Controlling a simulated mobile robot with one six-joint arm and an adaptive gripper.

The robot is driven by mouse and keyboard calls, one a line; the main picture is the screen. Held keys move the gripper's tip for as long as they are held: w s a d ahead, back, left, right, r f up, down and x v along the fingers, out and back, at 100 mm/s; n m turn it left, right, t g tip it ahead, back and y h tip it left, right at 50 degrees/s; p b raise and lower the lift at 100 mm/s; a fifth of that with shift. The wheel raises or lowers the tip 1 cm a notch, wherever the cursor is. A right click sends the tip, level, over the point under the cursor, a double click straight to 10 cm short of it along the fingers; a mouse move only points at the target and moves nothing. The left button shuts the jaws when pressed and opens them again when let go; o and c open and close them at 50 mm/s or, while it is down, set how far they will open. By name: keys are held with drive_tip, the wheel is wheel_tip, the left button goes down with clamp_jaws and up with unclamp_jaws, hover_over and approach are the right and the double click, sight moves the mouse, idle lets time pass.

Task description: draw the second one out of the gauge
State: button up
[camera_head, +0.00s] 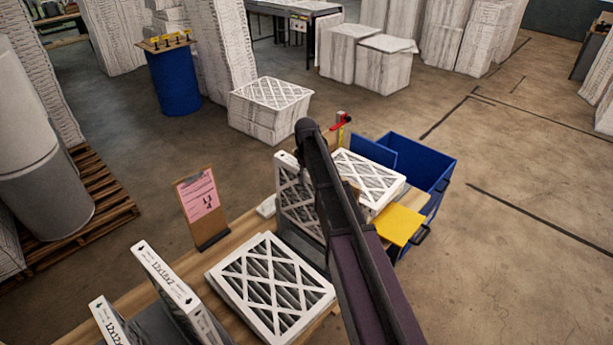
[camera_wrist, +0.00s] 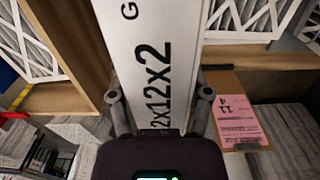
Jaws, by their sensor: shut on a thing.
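In the wrist view, my gripper (camera_wrist: 160,105) is shut on a white filter (camera_wrist: 152,55) marked 12x12x2, with one finger on each side of its narrow printed edge. In the head view, my arm hides the gripper. An upright filter (camera_head: 289,190) stands on the bench just left of the arm, partly covered by it; it appears to be the held one. A dark grey piece (camera_head: 300,241) shows at its foot, perhaps the gauge, mostly hidden. I cannot tell whether the filter's lower end is inside it.
Flat filters (camera_head: 270,285) lie on the bench, with upright filters (camera_head: 165,280) at front left. A clipboard with pink paper (camera_head: 200,195) stands behind. Right of my arm are more flat filters (camera_head: 368,180), a yellow panel (camera_head: 400,224) and a blue bin (camera_head: 430,160).

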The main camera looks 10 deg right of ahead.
sight(307, 207)
drive_tip(key=shift+r, duration=0.15)
drive_tip(key=o, duration=1.3)
wheel_tip(307, 207, down, 16)
drive_tip(key=b, duration=1.6)
